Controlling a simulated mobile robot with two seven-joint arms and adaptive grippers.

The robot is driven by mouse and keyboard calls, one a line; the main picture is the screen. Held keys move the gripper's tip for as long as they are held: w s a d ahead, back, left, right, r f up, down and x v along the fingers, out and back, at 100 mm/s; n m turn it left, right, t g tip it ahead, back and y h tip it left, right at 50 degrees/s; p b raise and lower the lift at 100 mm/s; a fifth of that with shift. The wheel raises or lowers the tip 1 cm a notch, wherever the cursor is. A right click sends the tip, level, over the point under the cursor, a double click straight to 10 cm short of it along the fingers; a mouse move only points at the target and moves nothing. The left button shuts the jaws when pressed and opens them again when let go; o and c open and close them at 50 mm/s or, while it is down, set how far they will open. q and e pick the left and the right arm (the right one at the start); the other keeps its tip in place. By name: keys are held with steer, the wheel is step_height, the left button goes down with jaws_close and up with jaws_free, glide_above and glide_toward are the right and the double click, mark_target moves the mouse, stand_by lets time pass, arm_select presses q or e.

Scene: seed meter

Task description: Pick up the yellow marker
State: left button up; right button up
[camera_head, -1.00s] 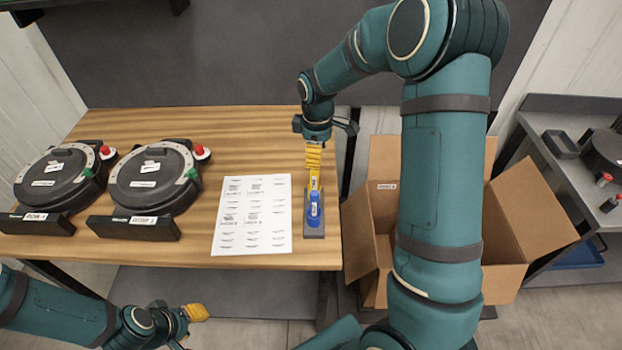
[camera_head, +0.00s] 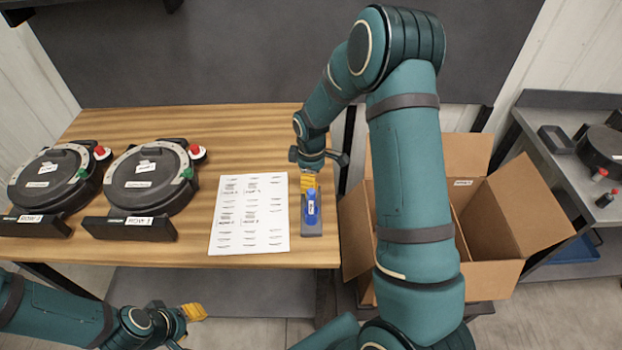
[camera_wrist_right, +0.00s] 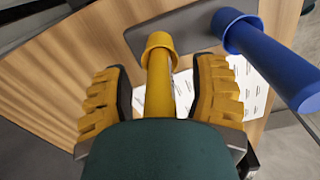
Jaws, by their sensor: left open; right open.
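The yellow marker (camera_wrist_right: 159,80) stands between the two fingers of my right gripper (camera_wrist_right: 160,68) in the right wrist view, with a visible gap on each side. In the head view my right gripper (camera_head: 308,182) is over the far part of a small grey holder (camera_head: 312,230) and hides the yellow marker. The fingers are open. A blue marker (camera_wrist_right: 270,60) is beside the yellow one, outside the fingers; it also shows in the head view (camera_head: 311,208). My left gripper (camera_head: 194,312) is open and empty, low in front of the table.
A printed sheet (camera_head: 250,215) lies left of the holder on the wooden table (camera_head: 240,140). Two round black seed meters (camera_head: 150,180) stand further left. An open cardboard box (camera_head: 525,210) is right of the table, partly behind my right arm.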

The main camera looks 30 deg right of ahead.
steer(key=shift+o, duration=0.2)
jaws_close()
steer(key=shift+r, duration=0.1)
